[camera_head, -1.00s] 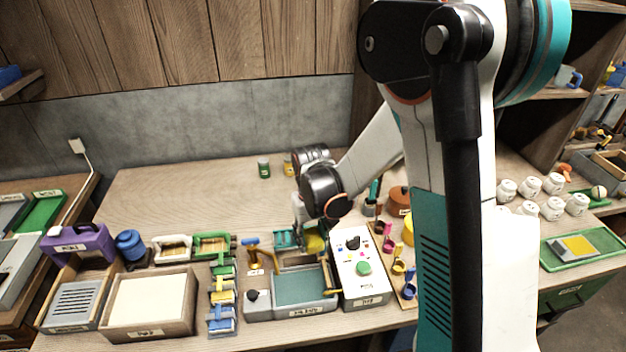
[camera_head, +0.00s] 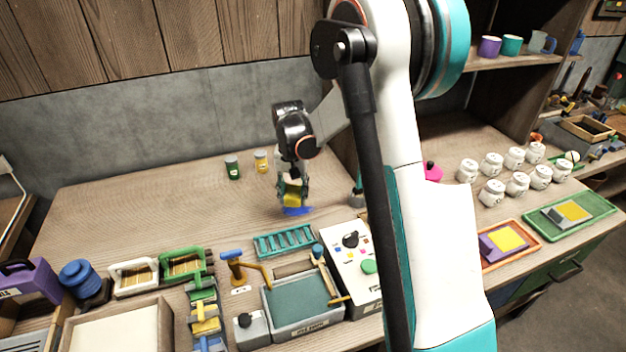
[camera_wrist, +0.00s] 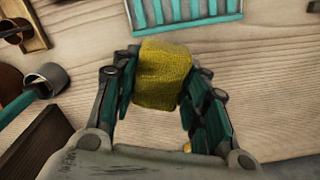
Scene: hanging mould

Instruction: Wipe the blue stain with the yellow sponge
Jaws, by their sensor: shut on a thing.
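My gripper (camera_head: 292,188) is shut on the yellow sponge (camera_head: 293,199), which sits between its fingers. The wrist view shows the sponge (camera_wrist: 163,74) held between the two teal-padded fingers of the gripper (camera_wrist: 162,85). The blue stain (camera_head: 297,211) shows on the wooden table just below the sponge in the head view. The sponge hides part of the stain, and I cannot tell whether the two touch. The stain does not show in the wrist view.
A teal rack (camera_head: 285,241) lies in front of the sponge; it also shows in the wrist view (camera_wrist: 185,10). Green (camera_head: 232,167) and yellow (camera_head: 261,161) jars stand behind. A white box with buttons (camera_head: 352,262) stands front right. The table's left back is clear.

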